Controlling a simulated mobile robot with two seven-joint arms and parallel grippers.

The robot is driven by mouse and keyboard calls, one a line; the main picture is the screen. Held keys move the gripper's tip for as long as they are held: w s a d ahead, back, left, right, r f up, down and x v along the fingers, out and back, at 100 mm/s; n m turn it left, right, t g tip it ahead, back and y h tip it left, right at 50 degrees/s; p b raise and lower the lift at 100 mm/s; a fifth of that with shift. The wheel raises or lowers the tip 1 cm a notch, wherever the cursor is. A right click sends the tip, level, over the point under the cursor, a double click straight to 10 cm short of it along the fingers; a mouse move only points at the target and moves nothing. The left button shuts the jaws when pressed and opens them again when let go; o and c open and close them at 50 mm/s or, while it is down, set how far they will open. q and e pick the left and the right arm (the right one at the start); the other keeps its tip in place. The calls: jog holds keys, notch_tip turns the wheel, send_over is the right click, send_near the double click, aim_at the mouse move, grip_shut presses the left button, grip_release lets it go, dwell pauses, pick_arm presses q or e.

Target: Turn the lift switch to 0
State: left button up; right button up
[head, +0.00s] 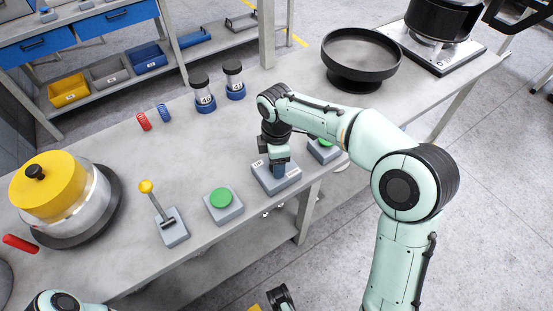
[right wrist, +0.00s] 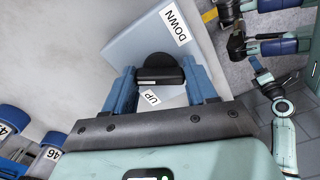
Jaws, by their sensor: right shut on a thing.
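The lift switch is a grey box (head: 283,181) near the front edge of the workbench. It also shows in the right wrist view (right wrist: 128,42), with a "DOWN" label (right wrist: 174,26) and an "UP" label (right wrist: 151,97). Its black knob (right wrist: 159,70) sits between the two labels. My right gripper (head: 278,168) reaches down over the box and is shut on the knob, a blue finger on each side. The gripper hides the knob in the head view. No 0 mark is visible, and I cannot tell the knob's setting.
A green-button box (head: 221,198) and a yellow-knobbed lever (head: 170,222) stand left of the switch. Another green-button box (head: 323,152) is close on the right, partly behind my right arm. Two blue-based cylinders (head: 204,101) (head: 235,88) stand behind; bare benchtop lies between.

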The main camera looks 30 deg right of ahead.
jog(key=m, duration=0.4)
jog(key=shift+m, duration=0.4)
jog(key=o, duration=1.1)
notch_tip(320, 180, up, 13)
jog(key=p, duration=0.3)
jog(key=shift+r, duration=0.2)
